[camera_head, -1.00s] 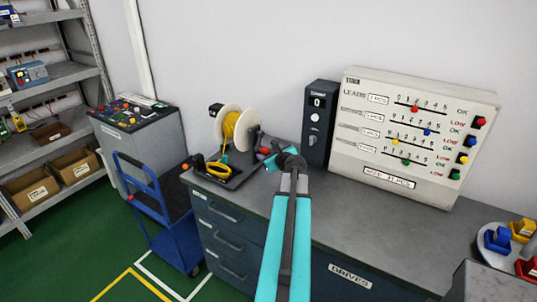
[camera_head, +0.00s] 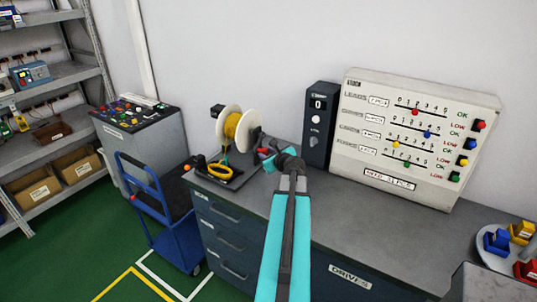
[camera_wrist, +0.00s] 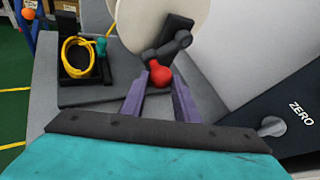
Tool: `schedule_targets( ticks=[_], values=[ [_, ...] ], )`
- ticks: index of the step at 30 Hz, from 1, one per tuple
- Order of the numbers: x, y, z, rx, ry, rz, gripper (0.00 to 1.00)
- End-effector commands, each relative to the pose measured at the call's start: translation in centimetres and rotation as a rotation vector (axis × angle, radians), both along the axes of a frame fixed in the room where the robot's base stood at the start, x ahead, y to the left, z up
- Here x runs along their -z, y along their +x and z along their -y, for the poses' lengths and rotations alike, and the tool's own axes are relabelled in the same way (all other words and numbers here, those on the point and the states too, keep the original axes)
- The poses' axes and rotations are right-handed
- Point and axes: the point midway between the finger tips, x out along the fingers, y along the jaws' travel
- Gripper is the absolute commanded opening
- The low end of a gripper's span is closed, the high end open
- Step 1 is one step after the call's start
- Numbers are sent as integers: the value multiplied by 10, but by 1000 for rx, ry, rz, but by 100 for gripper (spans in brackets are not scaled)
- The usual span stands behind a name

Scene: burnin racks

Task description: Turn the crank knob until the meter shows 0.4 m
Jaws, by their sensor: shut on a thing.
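The crank knob is the red ball (camera_wrist: 160,77) at the end of a dark crank arm (camera_wrist: 166,49) in the wrist view. My gripper (camera_wrist: 160,84) is shut on it, one finger at each side. In the head view my gripper (camera_head: 268,159) is at the right of the spool and largely hidden by my wrist. The white-flanged reel (camera_head: 230,127) with yellow wire stands at the back left of the bench. The meter seems to be the dark upright box (camera_head: 319,125); its small display (camera_head: 318,104) reads 0. Its ZERO button (camera_wrist: 272,126) is in the wrist view.
A dark tray (camera_head: 226,177) with a yellow wire coil (camera_head: 219,169) and a green-handled tool lies left of my gripper. A white stock board (camera_head: 405,140) stands right of the meter. A blue cart (camera_head: 160,215) is left of the bench (camera_head: 380,235). The bench front is clear.

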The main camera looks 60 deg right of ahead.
Motion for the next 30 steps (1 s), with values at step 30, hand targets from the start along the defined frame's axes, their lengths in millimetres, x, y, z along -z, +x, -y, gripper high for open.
schedule_targets(
  ticks=[30],
  values=[
    [-26, -1, -10, 9, -3, 6, 6]
  ],
)
